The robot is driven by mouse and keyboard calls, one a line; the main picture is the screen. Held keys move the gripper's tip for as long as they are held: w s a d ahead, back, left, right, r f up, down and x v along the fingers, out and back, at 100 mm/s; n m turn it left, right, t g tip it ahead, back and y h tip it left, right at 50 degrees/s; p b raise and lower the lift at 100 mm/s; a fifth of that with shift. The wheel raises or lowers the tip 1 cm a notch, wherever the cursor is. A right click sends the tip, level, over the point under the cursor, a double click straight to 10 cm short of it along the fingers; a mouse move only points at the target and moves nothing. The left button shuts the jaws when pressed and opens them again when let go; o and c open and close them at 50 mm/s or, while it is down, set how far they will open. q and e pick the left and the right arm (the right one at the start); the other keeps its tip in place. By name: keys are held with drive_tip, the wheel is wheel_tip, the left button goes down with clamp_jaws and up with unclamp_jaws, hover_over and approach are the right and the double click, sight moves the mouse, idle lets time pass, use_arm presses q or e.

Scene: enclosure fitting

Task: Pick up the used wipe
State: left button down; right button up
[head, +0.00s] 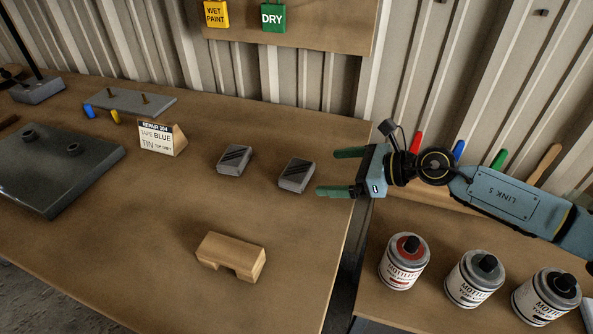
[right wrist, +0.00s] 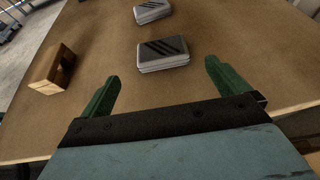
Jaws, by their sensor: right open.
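I cannot make out a used wipe for certain in either view. Two grey rounded blocks with dark slanted stripes on top lie on the wooden table: the nearer-to-gripper block (head: 297,175) and the other block (head: 234,160). My right gripper (head: 333,172) is open and empty at the table's right edge, its green fingers pointing left towards the nearer block. In the right wrist view the nearer block (right wrist: 163,56) lies beyond and between the fingertips, apart from them, with the other block (right wrist: 152,11) behind it. My left gripper is not in view.
A wooden block (head: 231,257) lies at the table's front. A repair card (head: 157,139), a dark plate (head: 55,170) and a grey board (head: 130,102) are further left. Several tins, one of them the red-topped tin (head: 404,262), stand on a right-hand bench. Signs hang behind.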

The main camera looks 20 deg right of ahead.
sight(300, 171)
drive_tip(key=x, duration=1)
drive_tip(key=shift+w+r+b, duration=0.1)
drive_tip(key=shift+w+b, duration=0.1)
drive_tip(key=shift+b, duration=0.1)
drive_tip(key=c, duration=0.9)
